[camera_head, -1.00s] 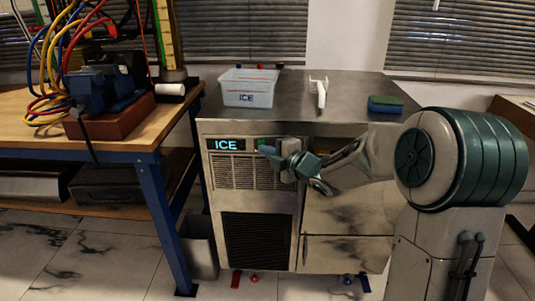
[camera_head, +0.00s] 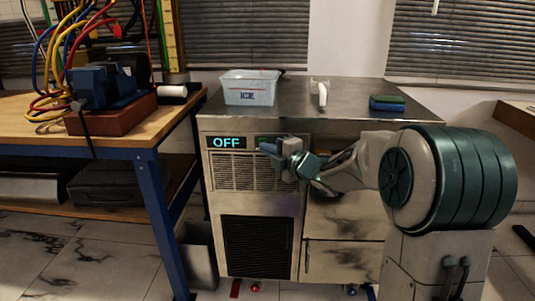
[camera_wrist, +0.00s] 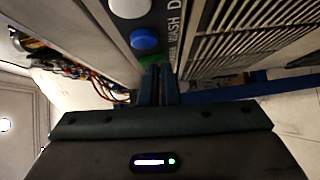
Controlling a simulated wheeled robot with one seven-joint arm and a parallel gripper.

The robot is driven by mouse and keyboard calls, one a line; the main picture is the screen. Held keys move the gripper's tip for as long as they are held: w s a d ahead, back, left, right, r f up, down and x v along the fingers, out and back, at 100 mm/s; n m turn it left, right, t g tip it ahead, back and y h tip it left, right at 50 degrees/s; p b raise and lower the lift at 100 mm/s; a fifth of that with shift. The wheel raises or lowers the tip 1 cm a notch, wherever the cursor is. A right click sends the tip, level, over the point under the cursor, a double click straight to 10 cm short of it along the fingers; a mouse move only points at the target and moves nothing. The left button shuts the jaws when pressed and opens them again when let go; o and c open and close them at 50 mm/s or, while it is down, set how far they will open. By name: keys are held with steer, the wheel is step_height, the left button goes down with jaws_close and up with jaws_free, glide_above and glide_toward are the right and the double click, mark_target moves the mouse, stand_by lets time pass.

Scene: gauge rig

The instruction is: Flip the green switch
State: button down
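The green switch (camera_head: 262,140) is on the upper front panel of the ice machine (camera_head: 252,205), just right of its display (camera_head: 227,142), which reads OFF. My gripper (camera_head: 268,148) is at the panel, with its fingertips at the switch and covering part of it. In the wrist view, a sliver of green (camera_wrist: 152,60) shows just beyond the fingertips (camera_wrist: 158,68). The two fingers lie side by side, shut, with nothing seen between them. Whether they touch the switch is hard to tell.
A blue button (camera_wrist: 144,39) and a white button (camera_wrist: 130,8) sit near the green part. A clear ICE bin (camera_head: 249,90), a white scoop (camera_head: 319,92) and a sponge (camera_head: 387,103) are on the steel top. A wooden workbench (camera_head: 120,140) with cables stands at left.

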steer(key=shift+w+d+r, duration=0.1)
steer(key=shift+w+d, duration=0.1)
steer(key=shift+w, duration=0.15)
stand_by(1.2)
steer(key=s+d+p, duration=0.1)
steer(key=s+d, duration=0.4)
steer(key=s, duration=0.7)
steer(key=shift+s+d+f, duration=0.2)
steer(key=shift+s+f, duration=0.05)
steer(key=shift+f, duration=0.1)
